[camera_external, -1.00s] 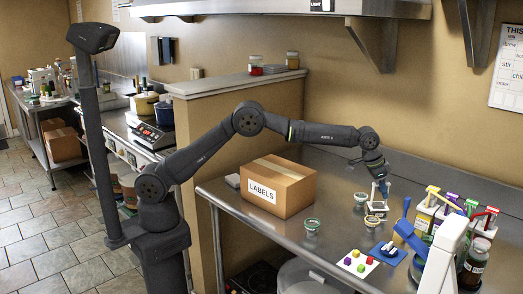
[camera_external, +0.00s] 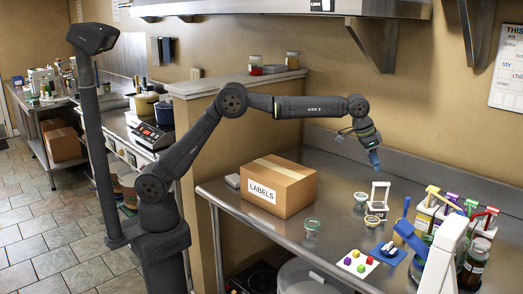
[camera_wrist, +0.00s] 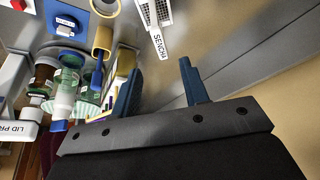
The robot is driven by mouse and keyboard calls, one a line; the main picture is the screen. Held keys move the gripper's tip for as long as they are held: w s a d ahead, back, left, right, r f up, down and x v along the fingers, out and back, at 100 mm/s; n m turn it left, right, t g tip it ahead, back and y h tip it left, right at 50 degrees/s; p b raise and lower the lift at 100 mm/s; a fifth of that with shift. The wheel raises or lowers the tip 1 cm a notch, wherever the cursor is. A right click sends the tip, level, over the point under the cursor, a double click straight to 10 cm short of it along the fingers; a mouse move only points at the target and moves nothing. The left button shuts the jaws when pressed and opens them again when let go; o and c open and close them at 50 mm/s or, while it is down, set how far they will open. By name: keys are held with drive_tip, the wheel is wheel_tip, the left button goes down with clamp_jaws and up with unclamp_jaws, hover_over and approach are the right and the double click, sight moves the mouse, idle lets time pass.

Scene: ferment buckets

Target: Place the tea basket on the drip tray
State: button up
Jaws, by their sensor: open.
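The tea basket (camera_external: 380,193) shows as a white frame-like shape standing on the steel counter, beside a cream ring-shaped item (camera_external: 375,221). In the wrist view, its white mesh and tag reading SENCHA (camera_wrist: 157,42) lie beyond the fingertips. My gripper (camera_external: 374,160) is open and empty, in the air above the basket and apart from it. In the wrist view, my two blue fingers (camera_wrist: 160,82) stand wide apart with nothing between them. A blue tray (camera_external: 388,256) lies nearer the counter's front edge with a small white-topped item on it; I cannot tell whether it is the drip tray.
Two green glass bowls, one at the front (camera_external: 311,226) and one behind (camera_external: 360,199), stand left of the basket. A white mat with coloured cubes (camera_external: 357,263) lies in front. A LABELS box (camera_external: 278,190) stands left.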

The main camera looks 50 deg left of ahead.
drive_tip(key=shift+r, duration=0.1)
wheel_tip(320, 180, up, 5)
drive_tip(key=s+a+t+h, duration=0.5)
drive_tip(key=a+t+h, duration=0.1)
drive_tip(key=t+h, duration=0.2)
approach(382, 183)
drive_tip(key=shift+f+x, duration=0.15)
drive_tip(key=shift+x, duration=2.4)
drive_tip(key=shift+f+x, duration=0.15)
drive_tip(key=shift+x, duration=2.35)
drive_tip(key=shift+a, duration=0.15)
clamp_jaws()
